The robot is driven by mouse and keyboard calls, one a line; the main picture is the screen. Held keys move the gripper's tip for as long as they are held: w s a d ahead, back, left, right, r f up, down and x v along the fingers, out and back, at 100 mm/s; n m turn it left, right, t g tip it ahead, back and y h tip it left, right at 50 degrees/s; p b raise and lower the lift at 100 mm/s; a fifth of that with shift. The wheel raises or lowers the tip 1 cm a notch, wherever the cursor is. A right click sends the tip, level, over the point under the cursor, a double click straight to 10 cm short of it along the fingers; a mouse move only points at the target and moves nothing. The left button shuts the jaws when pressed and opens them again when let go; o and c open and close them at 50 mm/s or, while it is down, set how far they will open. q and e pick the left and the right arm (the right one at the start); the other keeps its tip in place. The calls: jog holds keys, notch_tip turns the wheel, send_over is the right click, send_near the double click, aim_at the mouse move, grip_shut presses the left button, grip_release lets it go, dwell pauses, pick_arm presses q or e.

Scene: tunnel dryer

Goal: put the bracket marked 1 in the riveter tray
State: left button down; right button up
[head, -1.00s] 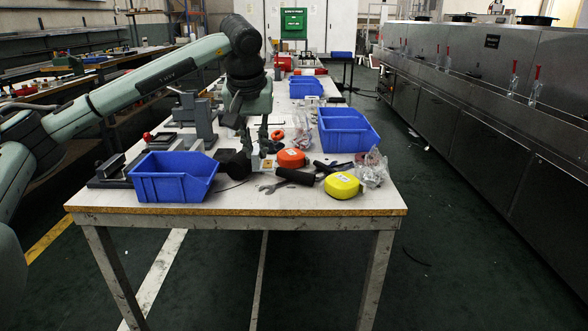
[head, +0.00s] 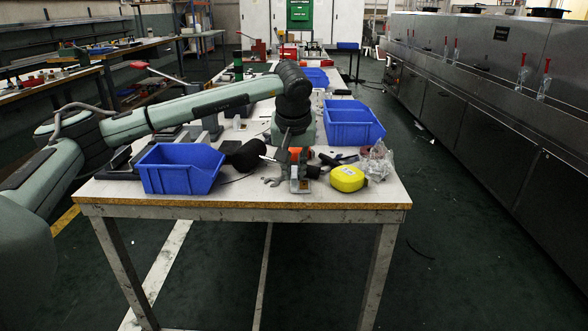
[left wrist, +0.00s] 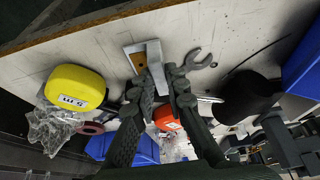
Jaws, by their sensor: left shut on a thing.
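A grey metal angle bracket (head: 299,186) with an orange-brown patch is near the front edge of the workbench. Its number is not legible. My left gripper (head: 298,158) reaches down from above and is shut on it. The left wrist view shows one flange of the bracket (left wrist: 155,54) between the fingertips (left wrist: 166,76). I cannot tell whether the bracket touches the bench. Blue open bins stand on the bench, one at front left (head: 178,180) and one at right (head: 352,134). I cannot read which tray is the riveter tray. My right gripper is not in view.
A yellow tape measure (head: 347,178), a clear plastic bag (head: 376,162) and an open-ended wrench (head: 272,181) lie close to the bracket. An orange-red round tool (left wrist: 166,118) is behind it. A strip of bare bench (head: 240,197) runs along the front edge.

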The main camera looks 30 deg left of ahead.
pick_arm(q)
jog(key=c, duration=2)
grip_release()
jog(key=shift+f, duration=0.15)
jog(key=o, duration=0.5)
jog(key=shift+c, duration=0.2)
